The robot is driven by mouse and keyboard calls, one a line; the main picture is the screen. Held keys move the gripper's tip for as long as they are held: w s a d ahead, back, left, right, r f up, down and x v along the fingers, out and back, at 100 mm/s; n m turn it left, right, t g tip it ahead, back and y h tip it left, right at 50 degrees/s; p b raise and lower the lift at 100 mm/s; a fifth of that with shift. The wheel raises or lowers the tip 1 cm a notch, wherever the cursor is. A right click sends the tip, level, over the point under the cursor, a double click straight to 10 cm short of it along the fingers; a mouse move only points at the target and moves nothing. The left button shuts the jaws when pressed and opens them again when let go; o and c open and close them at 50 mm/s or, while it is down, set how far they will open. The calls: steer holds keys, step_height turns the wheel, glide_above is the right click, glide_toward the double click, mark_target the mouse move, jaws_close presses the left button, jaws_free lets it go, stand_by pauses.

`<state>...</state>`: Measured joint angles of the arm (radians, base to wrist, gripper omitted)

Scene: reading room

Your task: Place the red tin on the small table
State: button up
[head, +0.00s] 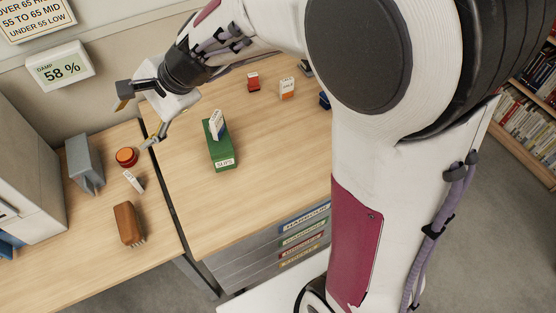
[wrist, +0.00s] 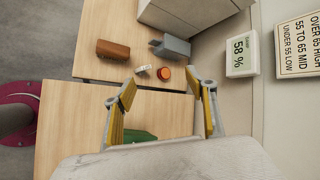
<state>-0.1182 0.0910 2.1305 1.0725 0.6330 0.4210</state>
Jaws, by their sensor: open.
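A round red-orange tin (head: 127,156) stands on the left, smaller-looking table (head: 85,245), close to the gap between the two tables. The tin also shows in the wrist view (wrist: 165,73), beyond and between the fingertips. My gripper (head: 138,120) is open and empty, raised near the wall. In the wrist view its two fingers (wrist: 163,84) are spread wide. Nothing hides the tin.
Around the tin are a small white item (head: 133,181), a brown brush (head: 129,223) and a grey bookend-like object (head: 85,163). The right table (head: 205,215) holds a green box (head: 221,153), a red item (head: 253,83) and a white-orange box (head: 287,88).

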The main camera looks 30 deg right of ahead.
steer(key=s+d+r+n+h, duration=0.1)
steer(key=s+d+n+h, duration=0.2)
steer(key=s+d+n, duration=0.3)
steer(key=s+d+r+n+h, duration=0.2)
steer(key=s+d+n+h, duration=0.2)
steer(key=s+d, duration=0.9)
steer(key=s+n, duration=0.2)
steer(key=s, duration=0.3)
steer(key=shift+s+d+n, duration=0.3)
steer(key=shift+s+n, duration=0.05)
steer(key=shift+n, duration=0.05)
